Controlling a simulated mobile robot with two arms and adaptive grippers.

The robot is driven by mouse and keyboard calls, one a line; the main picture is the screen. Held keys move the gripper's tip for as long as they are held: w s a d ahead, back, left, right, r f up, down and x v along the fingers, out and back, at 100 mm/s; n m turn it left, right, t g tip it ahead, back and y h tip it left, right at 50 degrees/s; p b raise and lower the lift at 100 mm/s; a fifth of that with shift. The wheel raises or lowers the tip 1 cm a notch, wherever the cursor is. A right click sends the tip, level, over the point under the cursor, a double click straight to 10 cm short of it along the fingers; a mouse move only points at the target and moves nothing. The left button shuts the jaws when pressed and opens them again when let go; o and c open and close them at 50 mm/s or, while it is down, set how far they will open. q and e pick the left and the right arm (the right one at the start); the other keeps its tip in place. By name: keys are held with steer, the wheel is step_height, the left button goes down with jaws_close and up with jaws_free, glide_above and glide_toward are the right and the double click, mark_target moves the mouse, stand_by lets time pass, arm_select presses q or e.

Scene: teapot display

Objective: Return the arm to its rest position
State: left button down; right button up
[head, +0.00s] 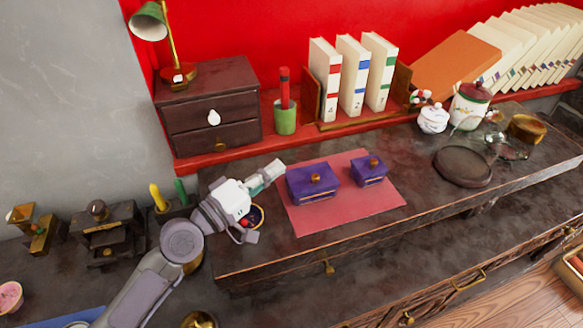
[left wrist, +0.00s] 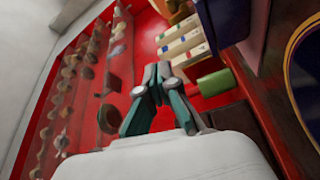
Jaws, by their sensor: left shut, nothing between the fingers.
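My left gripper (head: 272,170) reaches in from the lower left in the head view, above the dark wooden table (head: 330,247). A bowl (head: 257,216) with a red and dark content sits partly hidden under the left wrist. My right gripper does not show.
A second purple box (head: 369,171) shares the pink mat (head: 335,217). Behind stand a drawer chest (head: 208,110) with a lamp (head: 152,22), a green cup (head: 285,117) and white books (head: 352,75). A teapot (head: 433,118), a red-lidded jar (head: 469,105) and a dark round tray (head: 462,167) stand right.

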arm_select(q)
steer(key=shift+s+a+f+b, duration=0.25)
steer(key=shift+a+f+b, duration=0.15)
steer(key=shift+a, duration=0.2)
steer(key=shift+s+a+f+b, duration=0.25)
steer(key=shift+a+f, duration=0.1)
steer(key=shift+a, duration=0.2)
steer(key=shift+s+a, duration=0.15)
steer(key=shift+a, duration=0.25)
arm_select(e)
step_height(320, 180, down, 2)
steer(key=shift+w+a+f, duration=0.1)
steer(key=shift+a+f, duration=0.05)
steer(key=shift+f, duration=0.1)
